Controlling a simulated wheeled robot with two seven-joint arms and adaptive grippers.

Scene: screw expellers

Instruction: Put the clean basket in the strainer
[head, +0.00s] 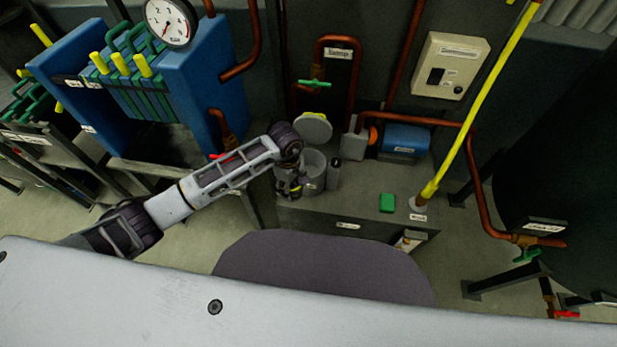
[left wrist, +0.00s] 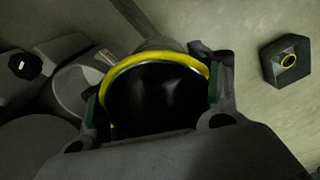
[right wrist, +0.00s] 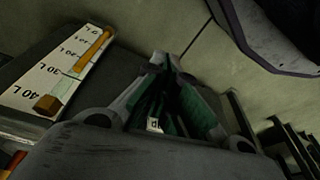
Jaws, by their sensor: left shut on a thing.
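My left gripper (head: 288,188) is shut on the basket, seen in the left wrist view as a round yellow rim (left wrist: 155,60) around a dark inside. Green finger pads grip it on both sides. The strainer (head: 315,170) is a grey upright cylinder with an open top, just right of my left gripper. Its round grey lid (head: 313,127) stands open behind it. I cannot tell whether the basket touches the strainer. My right gripper (right wrist: 168,75) looks shut and empty.
A dark small cylinder (head: 335,172) stands right of the strainer. A blue motor (head: 405,138), copper pipes and a yellow pole (head: 470,120) stand around. A litre scale (right wrist: 62,75) is beside my right gripper.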

